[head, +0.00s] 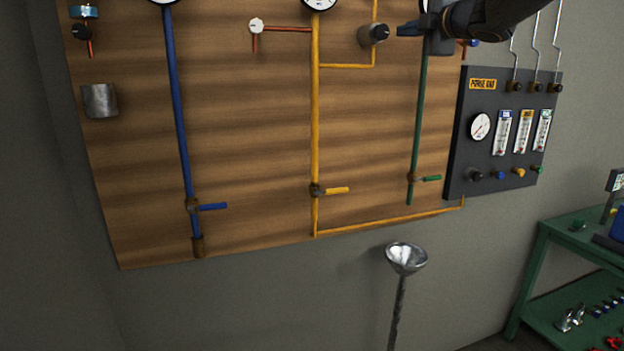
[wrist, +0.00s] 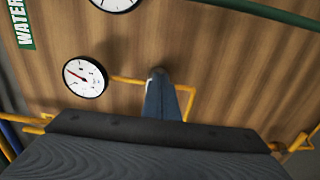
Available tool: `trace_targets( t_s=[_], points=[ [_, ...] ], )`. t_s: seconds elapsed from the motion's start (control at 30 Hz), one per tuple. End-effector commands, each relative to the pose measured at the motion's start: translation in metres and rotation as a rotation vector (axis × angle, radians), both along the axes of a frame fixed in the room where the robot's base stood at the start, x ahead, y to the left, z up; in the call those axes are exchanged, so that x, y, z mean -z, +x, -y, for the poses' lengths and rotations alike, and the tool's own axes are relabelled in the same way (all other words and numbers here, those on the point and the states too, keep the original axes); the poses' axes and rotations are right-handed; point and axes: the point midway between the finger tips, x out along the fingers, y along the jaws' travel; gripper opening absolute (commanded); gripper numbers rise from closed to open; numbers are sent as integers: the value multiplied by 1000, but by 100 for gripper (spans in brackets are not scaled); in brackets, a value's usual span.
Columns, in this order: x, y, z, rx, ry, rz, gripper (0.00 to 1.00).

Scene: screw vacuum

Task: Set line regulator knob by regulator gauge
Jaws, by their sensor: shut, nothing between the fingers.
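A dark round knob (head: 373,35) sits on the yellow pipework at the top of the wooden board, right of the main yellow pipe. In the wrist view its dark top (wrist: 157,72) shows just beyond my fingertips, mostly hidden by them. My gripper (head: 403,30) is shut and empty, pointing left at the knob with a small gap in the head view; contact cannot be told. A white-faced gauge (wrist: 85,77) with a reddish needle pointing upper left shows in the wrist view, left of the fingers. In the head view a gauge (head: 320,4) above the yellow pipe is cut off by the top edge.
A green pipe (head: 421,110) runs down close to my gripper. A dark panel (head: 456,165) with a gauge and several small knobs is at right. A funnel (head: 406,258) stands below; a green bench (head: 545,236) is lower right.

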Motion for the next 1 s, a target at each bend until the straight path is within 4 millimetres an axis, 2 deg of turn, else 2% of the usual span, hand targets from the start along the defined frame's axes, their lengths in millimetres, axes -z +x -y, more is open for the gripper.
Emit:
trace_targets(
  t_s=[0.33,0.67,0.77,0.87,0.97,1.0],
  points=[
    [0,-33,10,0,0,0,0],
    [1,-37,11,-1,0,-1,0],
    [6,-36,12,8,17,-11,0],
    [34,-32,16,56,96,-61,0],
    [87,-30,23,148,239,-158,0],
    [114,-31,26,194,302,-206,0]
  ],
)
